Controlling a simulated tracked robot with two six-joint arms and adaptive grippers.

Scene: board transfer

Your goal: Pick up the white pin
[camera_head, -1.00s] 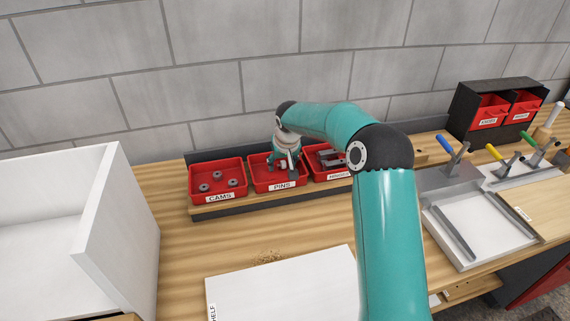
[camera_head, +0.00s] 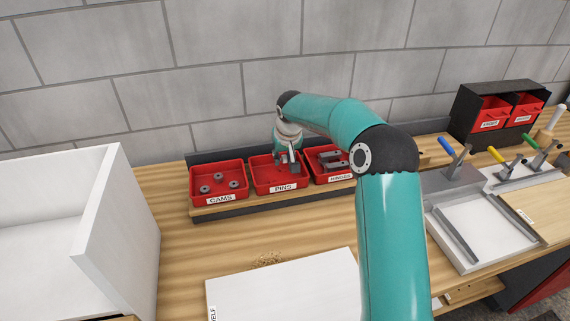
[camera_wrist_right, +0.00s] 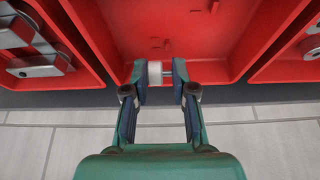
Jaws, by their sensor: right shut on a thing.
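The red PINS bin (camera_head: 264,184) is the middle one of three bins at the back of the bench. My right gripper (camera_head: 288,168) points down at this bin. In the right wrist view, my right gripper (camera_wrist_right: 166,73) is shut on the white pin (camera_wrist_right: 155,72), which lies crosswise between the fingertips. The pin's white part is by the left finger and a grey metal part is by the right finger. In the head view the gripper hides the pin. My left gripper is not in view.
The red CAMS bin (camera_head: 205,199) with ring-shaped parts is left of the PINS bin, and the HINGES bin (camera_head: 340,179) is right. A white board (camera_head: 285,285) lies in front. A white cabinet (camera_head: 112,220) stands at left, clamps at right.

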